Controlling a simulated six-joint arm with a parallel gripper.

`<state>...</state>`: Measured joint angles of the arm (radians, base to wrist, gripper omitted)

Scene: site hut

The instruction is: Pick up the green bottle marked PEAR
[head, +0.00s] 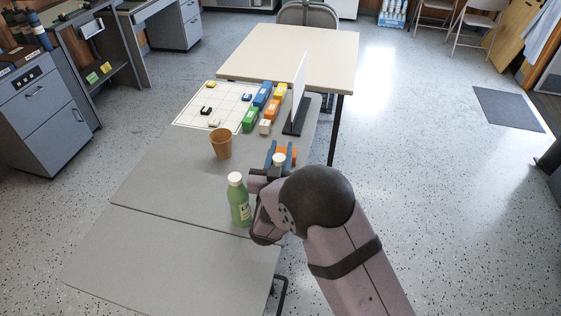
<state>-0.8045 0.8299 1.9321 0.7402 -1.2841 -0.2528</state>
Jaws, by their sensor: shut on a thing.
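A green bottle (237,209) with a white cap stands upright at the near right part of the grey table. A pale label shows on its side, but the word is too small to read. My gripper (254,206) comes in from the right and is shut on this bottle. The gripper partly hides its right side. I cannot tell whether the bottle's base touches the table. A second white cap (279,159) shows just behind my gripper; what is below it is hidden.
A blue and orange object (287,153) sits behind my gripper. A brown cup (221,144) stands beyond the bottle. Coloured blocks (262,95), a white grid sheet (190,119) and an upright white panel (299,88) are farther back. The table's near left is clear.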

